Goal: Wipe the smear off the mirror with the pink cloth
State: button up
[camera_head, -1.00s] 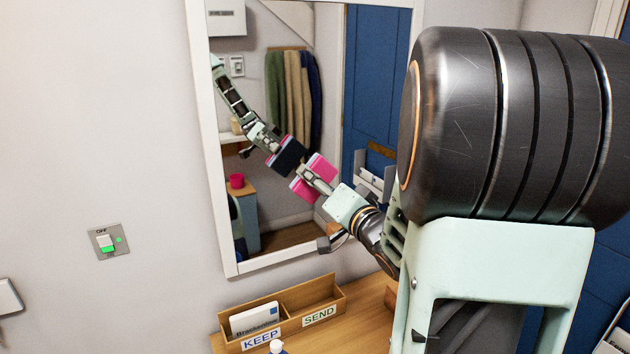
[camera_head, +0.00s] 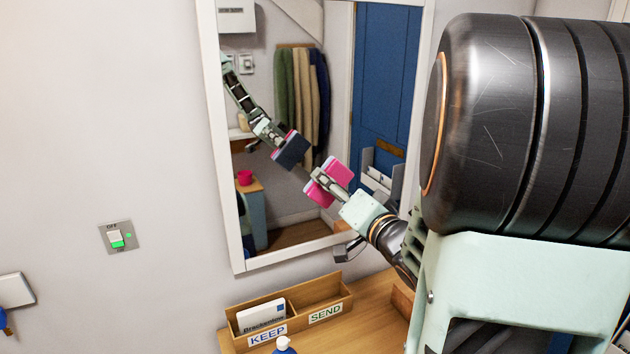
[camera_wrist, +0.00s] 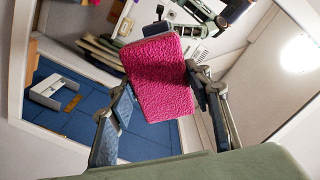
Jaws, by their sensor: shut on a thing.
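The mirror (camera_head: 281,214) hangs on the wall in a white frame. It also shows in the wrist view (camera_wrist: 54,66). My gripper (camera_head: 325,184) is shut on the pink cloth (camera_head: 335,169), a thick pad in front of the mirror's lower right part. In the wrist view the textured pink cloth (camera_wrist: 160,70) sits between both fingers. The cloth's reflection shows a dark face up and left of it, with a gap between, so the cloth appears off the glass. I cannot make out a smear in either view.
Below the mirror, a wooden shelf (camera_head: 375,305) holds a letter tray (camera_head: 290,318) marked KEEP and SEND, and a bottle (camera_head: 284,346). A switch (camera_head: 115,238) is on the left wall. My arm hides the right side.

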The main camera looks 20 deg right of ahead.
jog(key=w+d+f+b, duration=0.1)
jog(key=d+f+b, duration=0.2)
jog(key=f+b, duration=0.6)
jog(key=w, duration=0.6)
jog(key=shift+r+b, duration=0.2)
jog(key=shift+b, duration=0.2)
jog(key=shift+w, duration=1.1)
dwell(0.4)
jog(key=d+p, duration=0.2)
jog(key=d, duration=0.2)
jog(key=shift+w, duration=0.1)
jog(key=shift+a, duration=0.15)
